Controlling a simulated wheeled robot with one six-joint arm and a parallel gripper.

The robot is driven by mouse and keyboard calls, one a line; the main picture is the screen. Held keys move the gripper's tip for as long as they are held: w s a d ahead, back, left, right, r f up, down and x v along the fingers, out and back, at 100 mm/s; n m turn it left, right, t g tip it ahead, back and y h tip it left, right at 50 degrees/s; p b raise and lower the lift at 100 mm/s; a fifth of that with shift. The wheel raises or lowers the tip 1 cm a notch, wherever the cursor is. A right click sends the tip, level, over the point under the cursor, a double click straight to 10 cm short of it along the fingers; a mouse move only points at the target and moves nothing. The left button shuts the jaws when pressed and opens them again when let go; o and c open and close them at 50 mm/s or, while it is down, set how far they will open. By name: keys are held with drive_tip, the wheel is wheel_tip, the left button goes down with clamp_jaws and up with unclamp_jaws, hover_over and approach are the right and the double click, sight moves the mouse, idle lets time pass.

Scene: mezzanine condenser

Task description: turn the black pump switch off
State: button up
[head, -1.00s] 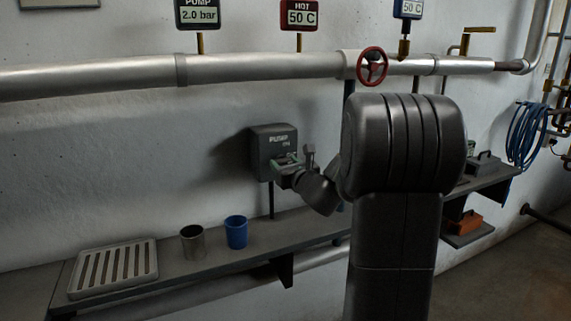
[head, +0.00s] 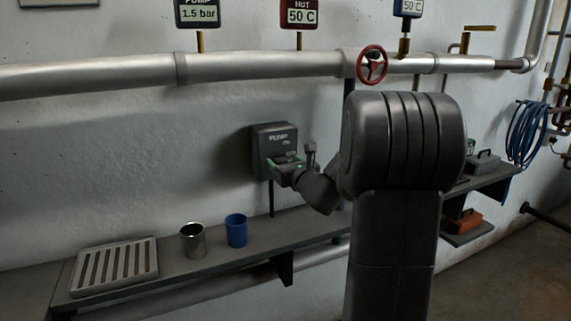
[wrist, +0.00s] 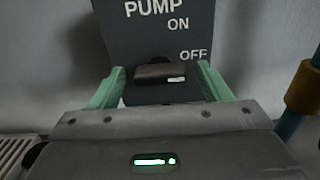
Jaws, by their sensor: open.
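The grey pump box (head: 272,138) is on the wall above the shelf. It fills the top of the wrist view (wrist: 150,35) with the words PUMP, ON and OFF. The black pump switch (wrist: 155,73) lies about horizontal below OFF, its white mark at the right end. My gripper (wrist: 160,75) is open, with one green finger on each side of the switch. The left finger stands apart from it; the right one is close, and contact is unclear. In the head view my gripper (head: 285,165) is at the box's lower front and hides the switch.
The pump gauge (head: 197,14) reads 1.5 bar. A pipe with a red valve wheel (head: 372,65) runs above. The shelf (head: 150,283) below holds a slatted tray (head: 151,257), a metal cup (head: 193,241) and a blue cup (head: 236,232). A blue hose (head: 527,133) hangs at right.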

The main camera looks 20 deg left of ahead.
drive_tip(key=v, duration=1.3)
drive_tip(key=shift+s+d+b, duration=0.25)
drive_tip(key=shift+s+b, duration=0.05)
drive_tip(key=shift+b, duration=0.1)
drive_tip(key=x, duration=1.3)
drive_tip(key=shift+w+a+p, duration=0.3)
drive_tip(key=shift+p, duration=0.1)
